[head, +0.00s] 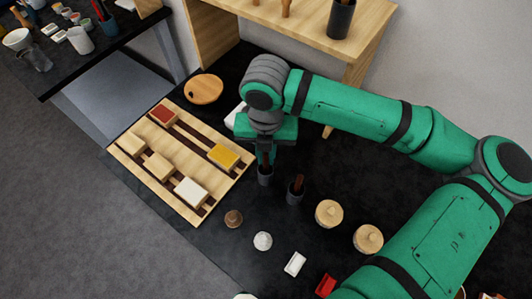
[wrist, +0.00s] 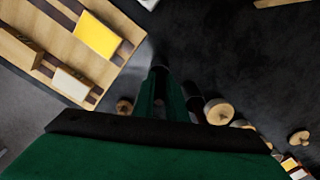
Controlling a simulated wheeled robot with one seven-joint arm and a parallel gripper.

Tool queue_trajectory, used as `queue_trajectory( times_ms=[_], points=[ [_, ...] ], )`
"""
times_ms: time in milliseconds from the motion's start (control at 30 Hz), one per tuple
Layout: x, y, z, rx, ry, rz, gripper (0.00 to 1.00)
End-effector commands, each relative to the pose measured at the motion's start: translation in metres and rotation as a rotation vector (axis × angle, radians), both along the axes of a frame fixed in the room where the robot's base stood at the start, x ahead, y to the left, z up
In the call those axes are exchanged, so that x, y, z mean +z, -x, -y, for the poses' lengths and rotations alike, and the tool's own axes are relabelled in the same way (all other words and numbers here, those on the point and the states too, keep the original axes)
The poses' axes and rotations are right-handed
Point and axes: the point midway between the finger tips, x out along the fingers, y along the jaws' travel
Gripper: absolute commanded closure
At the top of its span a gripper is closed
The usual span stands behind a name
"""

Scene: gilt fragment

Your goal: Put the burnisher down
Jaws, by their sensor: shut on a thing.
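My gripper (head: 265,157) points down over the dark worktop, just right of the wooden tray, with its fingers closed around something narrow. What I take for the burnisher is mostly hidden between the fingers. A small dark grey cup (head: 265,176) is directly under the fingertips; I cannot tell whether the held thing is inside it or above it. In the wrist view my gripper (wrist: 158,92) also shows, with a dark shape just beyond the fingertips. A second dark cup (head: 295,194) holding a reddish-brown handle stands close by on the right.
The wooden tray (head: 142,188) holds red, yellow, white and tan blocks. A round wooden disc (head: 203,89) lies behind; a wooden shelf (head: 310,22) rises at the back.

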Motion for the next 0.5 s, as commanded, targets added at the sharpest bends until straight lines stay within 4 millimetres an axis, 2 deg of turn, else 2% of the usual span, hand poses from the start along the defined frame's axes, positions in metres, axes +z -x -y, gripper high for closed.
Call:
queue_trajectory(
  times_ms=[67, 100, 167, 200, 500],
  points=[
    [-0.0021, 0.0002, -0.0001, 0.0, 0.0, -0.001, 1.0],
    [-0.0026, 0.0, 0.0, 0.0, 0.0, 0.0, 0.86],
    [-0.0023, -0.0001, 0.0001, 0.0, 0.0, 0.0, 0.71],
    [-0.0023, -0.0001, 0.0001, 0.0, 0.0, 0.0, 0.69],
    [-0.0011, 0.0, 0.0001, 0.0, 0.0, 0.0, 0.69]
  ],
)
